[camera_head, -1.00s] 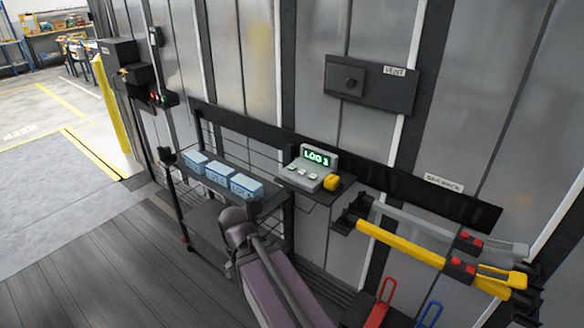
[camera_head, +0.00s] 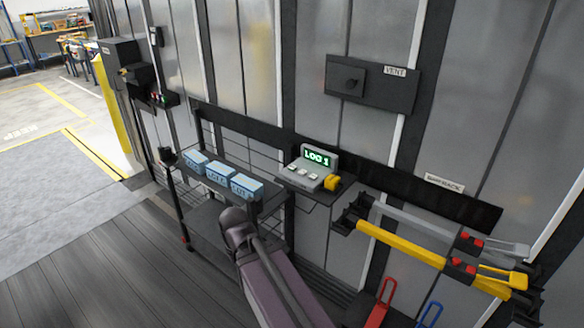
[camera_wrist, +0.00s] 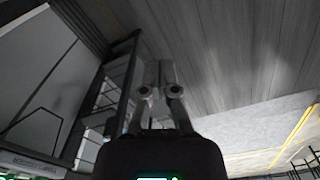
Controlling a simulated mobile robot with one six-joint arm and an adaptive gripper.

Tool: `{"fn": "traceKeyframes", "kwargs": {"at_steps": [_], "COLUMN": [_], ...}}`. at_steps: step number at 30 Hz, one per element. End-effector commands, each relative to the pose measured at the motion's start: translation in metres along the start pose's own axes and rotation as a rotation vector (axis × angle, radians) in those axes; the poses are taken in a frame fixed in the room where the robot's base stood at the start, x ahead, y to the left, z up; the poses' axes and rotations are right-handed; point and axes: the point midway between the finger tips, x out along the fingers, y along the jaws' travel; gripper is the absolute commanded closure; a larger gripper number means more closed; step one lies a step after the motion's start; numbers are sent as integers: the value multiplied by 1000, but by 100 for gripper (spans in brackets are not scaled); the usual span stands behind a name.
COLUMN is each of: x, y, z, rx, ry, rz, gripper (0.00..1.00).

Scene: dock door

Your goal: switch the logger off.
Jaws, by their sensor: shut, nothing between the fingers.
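The logger (camera_head: 310,170) is a grey box with a sloped front, on a small shelf against the wall in the head view. Its screen is lit green and reads LOG 1. Several pale buttons sit on its front, and a yellow part (camera_head: 332,182) is at its right side. My gripper (camera_wrist: 159,72) is shut and empty in the wrist view, with the floor and a dark rack frame beyond it. A pale edge with green light (camera_wrist: 25,165) shows at the lower left there; I cannot tell for sure that it is the logger. The head view does not clearly show my gripper.
Blue boxes (camera_head: 220,173) stand on a rack shelf left of the logger. A VENT panel (camera_head: 370,83) with a knob is above right. Yellow and grey bars (camera_head: 400,243) stick out at the right. Red and blue handles are below them. Open floor (camera_head: 110,265) lies left.

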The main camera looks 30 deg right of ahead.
Motion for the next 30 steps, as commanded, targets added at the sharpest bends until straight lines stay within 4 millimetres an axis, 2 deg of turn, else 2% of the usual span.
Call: {"fn": "traceKeyframes", "kwargs": {"at_steps": [23, 30], "x": [0, -5], "y": [0, 5], "z": [0, -14], "rx": [0, 22], "ry": [0, 22], "rz": [0, -13], "gripper": [100, 100]}}
